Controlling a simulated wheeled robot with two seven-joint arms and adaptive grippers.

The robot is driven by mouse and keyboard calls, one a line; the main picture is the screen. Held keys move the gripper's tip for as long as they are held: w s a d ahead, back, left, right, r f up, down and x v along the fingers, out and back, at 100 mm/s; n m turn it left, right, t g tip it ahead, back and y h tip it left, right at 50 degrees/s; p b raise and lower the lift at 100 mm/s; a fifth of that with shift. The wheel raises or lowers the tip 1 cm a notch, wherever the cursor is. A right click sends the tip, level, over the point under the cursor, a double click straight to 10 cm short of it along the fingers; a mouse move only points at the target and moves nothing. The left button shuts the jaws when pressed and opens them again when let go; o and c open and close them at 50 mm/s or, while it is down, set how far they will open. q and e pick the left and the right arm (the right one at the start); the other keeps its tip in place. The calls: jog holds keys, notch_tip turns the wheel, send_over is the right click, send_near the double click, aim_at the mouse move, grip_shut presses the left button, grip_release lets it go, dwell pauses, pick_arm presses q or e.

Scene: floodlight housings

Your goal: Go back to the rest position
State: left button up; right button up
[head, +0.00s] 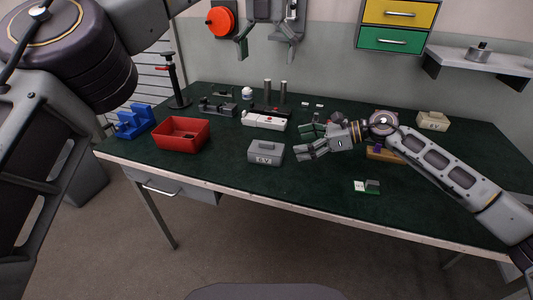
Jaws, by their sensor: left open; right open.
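My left gripper (266,56) is raised at the top of the head view, with its two fingers spread and nothing between them. It is above the workbench and appears in front of the back wall. My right gripper (302,143) reaches in from the right over the middle of the bench, fingers pointing left. It is open and empty, just right of a grey box marked 6V (266,153); I cannot tell how far above the bench it is.
The green-topped workbench (225,180) holds a red bin (182,134), a blue holder (134,122), a white-and-red device (264,121), a small green-and-white part (367,186) and a beige box (433,121). A shelf (490,62) and drawers (396,38) are on the wall.

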jog(key=shift+s+d+r, duration=0.1)
jog(key=shift+d, duration=0.15)
dwell(0.4)
notch_tip(320, 180, up, 9)
jog(key=p, duration=0.9)
jog(key=shift+r+p, duration=0.55)
jog(key=shift+p, duration=0.05)
